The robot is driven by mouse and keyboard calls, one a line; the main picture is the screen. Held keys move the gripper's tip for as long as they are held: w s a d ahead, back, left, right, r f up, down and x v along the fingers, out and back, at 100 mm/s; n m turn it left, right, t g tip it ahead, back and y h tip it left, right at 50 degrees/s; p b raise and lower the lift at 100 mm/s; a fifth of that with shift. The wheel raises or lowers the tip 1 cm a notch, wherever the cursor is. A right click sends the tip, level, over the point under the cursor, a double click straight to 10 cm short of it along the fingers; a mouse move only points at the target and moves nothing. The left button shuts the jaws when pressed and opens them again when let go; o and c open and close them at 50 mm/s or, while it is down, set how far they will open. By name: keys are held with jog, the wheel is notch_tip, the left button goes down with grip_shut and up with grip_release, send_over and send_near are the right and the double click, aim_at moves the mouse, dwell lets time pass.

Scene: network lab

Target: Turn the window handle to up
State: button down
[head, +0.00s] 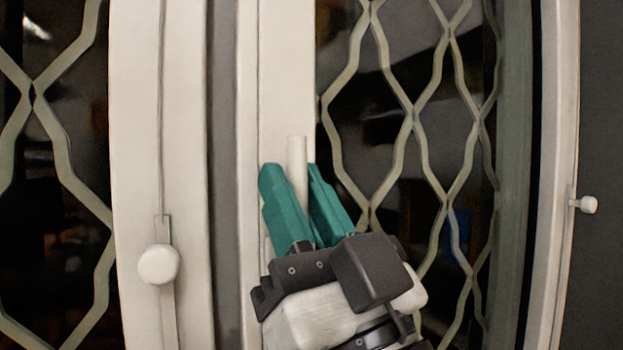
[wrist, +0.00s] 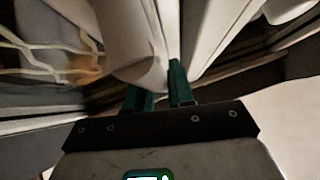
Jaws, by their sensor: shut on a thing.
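The window handle (head: 297,152) is a slim off-white bar on the white window frame in the head view. Its end sticks up above my fingers and it stands about vertical. Its lower part and pivot are hidden behind my gripper. My gripper (head: 291,178) has teal fingers, one on each side of the handle, and is shut on it. In the wrist view, my gripper (wrist: 158,82) has a large pale rounded piece, probably the handle (wrist: 136,50), running down between the fingers.
A white round knob (head: 158,264) sits on the frame to the left. A small white peg (head: 586,204) juts from the frame at the right. A pale lattice grille (head: 411,120) lies behind the dark glass.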

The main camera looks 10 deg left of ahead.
jog(key=shift+s+a+f+n+g+y, duration=0.1)
jog(key=shift+a+n+g+y, duration=0.05)
jog(key=shift+n+g+y, duration=0.2)
jog(key=c, duration=1.1)
grip_release()
jog(key=shift+s+d+f, duration=0.15)
jog(key=shift+d+f, duration=0.15)
jog(key=shift+f, duration=0.1)
jog(key=b+v, duration=0.3)
jog(key=v, duration=0.6)
jog(key=shift+s+d+f, duration=0.15)
jog(key=shift+s+f, duration=0.05)
jog(key=shift+s, duration=0.1)
